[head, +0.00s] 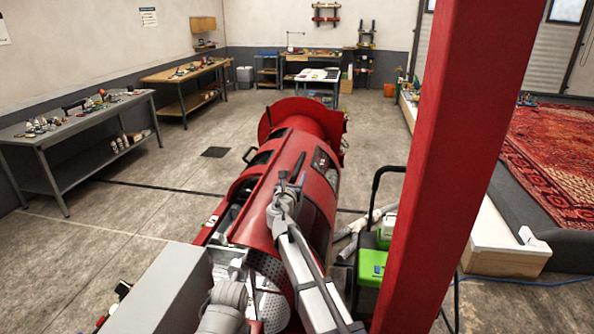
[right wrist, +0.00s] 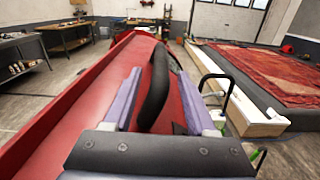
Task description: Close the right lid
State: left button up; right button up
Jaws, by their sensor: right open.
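A long red cylindrical machine (head: 322,128) lies ahead of me, with curved red lid panels along its top. The nearer red panel (head: 257,222), which I take for the right lid, has a perforated metal drum (head: 270,268) showing below its near edge. I cannot tell how far it stands open. My right gripper (head: 291,178) is over the machine's red upper side. In the right wrist view its open fingers (right wrist: 158,88) stand on either side of a black curved handle (right wrist: 155,92) on a red surface (right wrist: 80,112). Contact with the handle is unclear. My left gripper is not in view.
A red column (head: 455,150) blocks part of the view at right. A green box (head: 370,266) and black tube frame (head: 377,190) stand close to the machine's right. Workbenches (head: 75,140) line the left wall. Open floor lies left of the machine.

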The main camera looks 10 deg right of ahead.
aim_at(297, 170)
jog(key=x, duration=0.4)
jog(key=shift+w+d, duration=0.1)
jog(key=shift+w, duration=0.15)
jog(key=shift+s, duration=0.1)
grip_shut()
dwell(1.0)
